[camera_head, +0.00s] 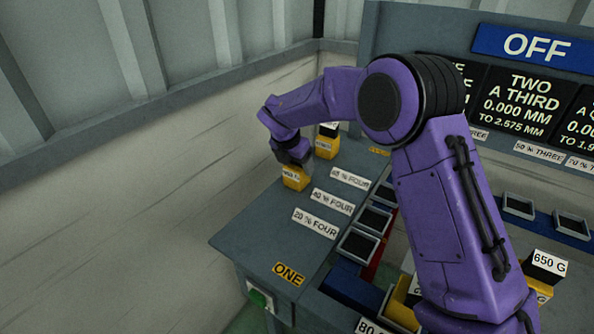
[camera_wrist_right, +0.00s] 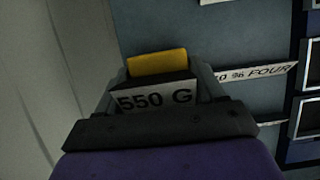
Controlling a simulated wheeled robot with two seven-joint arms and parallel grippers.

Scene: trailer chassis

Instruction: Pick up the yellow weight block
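The yellow weight block (camera_head: 295,180) is at the far left end of the grey bench. In the right wrist view its black top carries a white 550 G label (camera_wrist_right: 155,99), and a yellow part (camera_wrist_right: 157,63) shows beyond it. My right gripper (camera_head: 292,158) is above the block, pointing down. In the wrist view the gripper's (camera_wrist_right: 160,85) fingers lie close against both sides of the black top, with no clear gap. I cannot tell whether the block's base touches the bench. My left gripper is not in view.
Another yellow block (camera_head: 326,148) with a black top stands just behind. The grey bench (camera_head: 262,225) has percent FOUR labels and black square pads (camera_head: 358,244). A 650 G block (camera_head: 545,268) stands at right. A wall runs along the left; display screens are behind.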

